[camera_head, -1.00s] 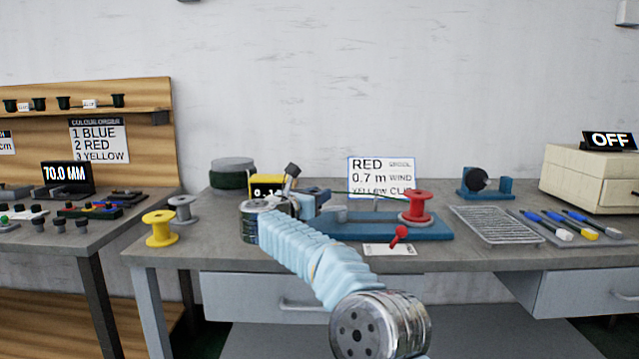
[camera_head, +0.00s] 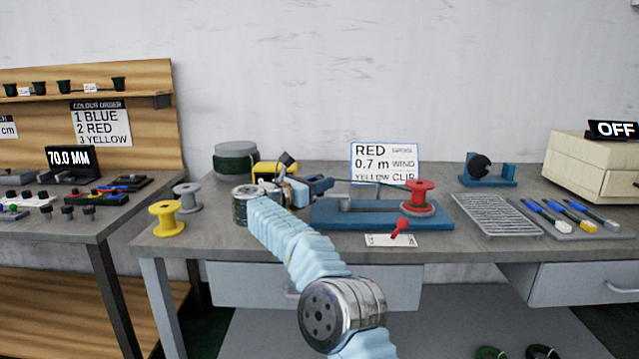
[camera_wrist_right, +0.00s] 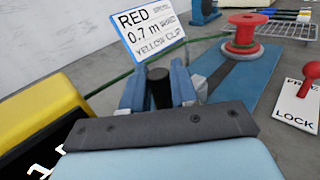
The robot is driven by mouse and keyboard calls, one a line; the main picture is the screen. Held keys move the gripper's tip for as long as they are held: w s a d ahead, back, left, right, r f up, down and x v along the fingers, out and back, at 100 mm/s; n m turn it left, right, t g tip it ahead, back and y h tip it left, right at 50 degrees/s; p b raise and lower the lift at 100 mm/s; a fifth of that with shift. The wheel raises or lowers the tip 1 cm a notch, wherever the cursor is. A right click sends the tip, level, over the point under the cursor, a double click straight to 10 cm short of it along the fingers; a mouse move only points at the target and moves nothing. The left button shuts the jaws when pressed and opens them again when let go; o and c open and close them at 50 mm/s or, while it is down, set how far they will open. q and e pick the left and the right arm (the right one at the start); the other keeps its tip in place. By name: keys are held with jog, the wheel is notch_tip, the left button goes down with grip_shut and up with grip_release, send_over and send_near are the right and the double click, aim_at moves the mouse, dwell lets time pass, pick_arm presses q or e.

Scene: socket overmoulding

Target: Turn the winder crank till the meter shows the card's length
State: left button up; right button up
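The card (camera_head: 384,164) stands at the back of the bench and reads RED, 0.7 m WIND, YELLOW CLIP. The yellow meter (camera_head: 262,170) is mostly hidden behind my right arm; in the right wrist view its display (camera_wrist_right: 40,160) is cut off, so I cannot read the value. My right gripper (camera_head: 318,185) is at the left end of the blue winder base (camera_head: 380,216). In the right wrist view its blue fingers (camera_wrist_right: 159,90) close on both sides of a black crank knob (camera_wrist_right: 158,75). A red spool (camera_head: 422,196) sits on the winder's right end. My left gripper is out of view.
A green wire (camera_head: 365,183) runs to the red spool from the left, where a green-wound drum (camera_head: 236,162) stands. A red lever (camera_head: 401,225) lies over a FREE/LOCK label. Yellow (camera_head: 166,218) and grey (camera_head: 187,197) spools stand left; a wire rack (camera_head: 495,214) lies right.

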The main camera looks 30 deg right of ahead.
jog(key=shift+o, duration=1.4)
jog(key=shift+s+a, duration=0.1)
jog(key=shift+a, duration=0.35)
jog(key=b+v, duration=0.3)
jog(key=v, duration=0.9)
jog(key=shift+d, duration=0.1)
jog(key=shift+s+a, duration=0.2)
jog(key=shift+a, duration=0.25)
